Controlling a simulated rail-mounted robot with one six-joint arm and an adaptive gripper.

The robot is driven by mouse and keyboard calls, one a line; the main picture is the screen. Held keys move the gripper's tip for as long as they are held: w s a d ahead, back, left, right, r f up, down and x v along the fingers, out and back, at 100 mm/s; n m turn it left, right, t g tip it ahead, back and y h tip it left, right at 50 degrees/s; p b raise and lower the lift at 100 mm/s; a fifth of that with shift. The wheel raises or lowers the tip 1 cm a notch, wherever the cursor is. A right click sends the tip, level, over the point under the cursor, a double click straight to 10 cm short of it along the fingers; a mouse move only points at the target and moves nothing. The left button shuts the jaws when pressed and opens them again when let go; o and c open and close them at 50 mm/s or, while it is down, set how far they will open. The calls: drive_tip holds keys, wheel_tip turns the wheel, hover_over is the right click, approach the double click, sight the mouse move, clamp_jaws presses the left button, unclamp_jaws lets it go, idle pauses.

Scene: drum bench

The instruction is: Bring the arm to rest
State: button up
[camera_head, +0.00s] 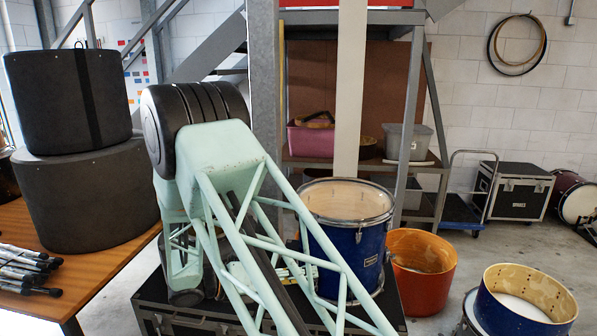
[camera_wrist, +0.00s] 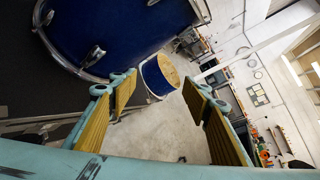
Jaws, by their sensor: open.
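My pale green lattice arm (camera_head: 262,230) rises in the middle of the head view, over a black case. My gripper (camera_wrist: 160,88) shows in the wrist view with its two yellow-padded fingers wide apart and nothing between the pads. A large blue drum (camera_head: 343,247) stands on the black case, just right of my arm; a large blue drum also fills the top of the wrist view (camera_wrist: 125,35), close to the left finger.
Two stacked dark drums (camera_head: 72,100) and several metal stands (camera_head: 28,268) occupy the wooden table (camera_head: 110,270) at left. An orange tub (camera_head: 422,272) and an open blue drum (camera_head: 520,305) stand at right. A shelf rack (camera_head: 410,120) is behind. Floor shows between the tub and the flight case (camera_head: 515,190).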

drive_tip(key=s+d+r+m+g+y, duration=0.6)
drive_tip(key=s+d+r+m, duration=0.6)
drive_tip(key=s+d+r, duration=0.6)
drive_tip(key=s+d+r+m+t+y, duration=0.1)
drive_tip(key=s+r+m+y, duration=0.2)
drive_tip(key=s+m, duration=0.7)
drive_tip(key=s+d+r+m+t+y, duration=0.1)
drive_tip(key=s+r+m+y, duration=0.3)
drive_tip(key=s, duration=1.6)
drive_tip(key=shift+r+m+t, duration=0.6)
drive_tip(key=shift+r+m, duration=1.4)
drive_tip(key=shift+m, duration=1.4)
